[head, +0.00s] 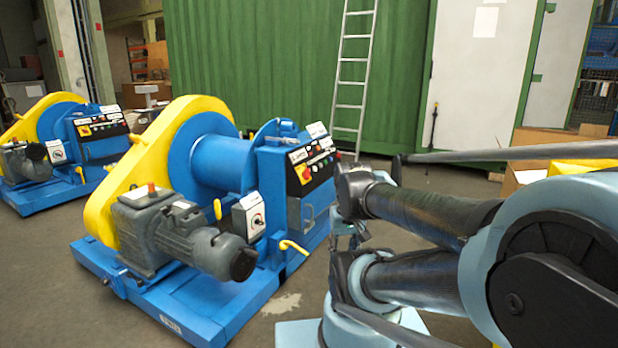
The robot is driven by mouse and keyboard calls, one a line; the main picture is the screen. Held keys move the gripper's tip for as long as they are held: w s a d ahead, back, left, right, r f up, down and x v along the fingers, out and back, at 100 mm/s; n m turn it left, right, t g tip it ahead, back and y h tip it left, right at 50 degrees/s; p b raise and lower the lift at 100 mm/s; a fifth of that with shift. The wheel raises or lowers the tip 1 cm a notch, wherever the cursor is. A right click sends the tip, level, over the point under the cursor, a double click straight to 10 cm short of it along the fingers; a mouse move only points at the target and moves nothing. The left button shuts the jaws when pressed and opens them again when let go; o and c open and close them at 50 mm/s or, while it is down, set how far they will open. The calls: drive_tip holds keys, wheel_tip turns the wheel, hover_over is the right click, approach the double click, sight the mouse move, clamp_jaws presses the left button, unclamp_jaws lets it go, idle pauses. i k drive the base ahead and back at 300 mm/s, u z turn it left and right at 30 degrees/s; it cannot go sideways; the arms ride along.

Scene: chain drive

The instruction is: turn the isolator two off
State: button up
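A similar white box (56,151) sits on the far machine (60,125) at the left. The lettering on both is too small to read, so I cannot tell which is numbered two. My arm's dark links reach in from the right. Some small grey parts (350,235) show between the links, to the right of the near machine; they may be my gripper, but its fingers cannot be made out. Nothing of mine visibly touches either isolator box.
The near machine has a black control panel (312,168) with a red button, a grey motor (180,228) and a yellow handle (294,247). A ladder (352,80) leans on a green container (260,60). Open floor lies between the machine and my arm.

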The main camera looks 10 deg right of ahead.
sight(306, 173)
drive_tip(key=i, duration=1)
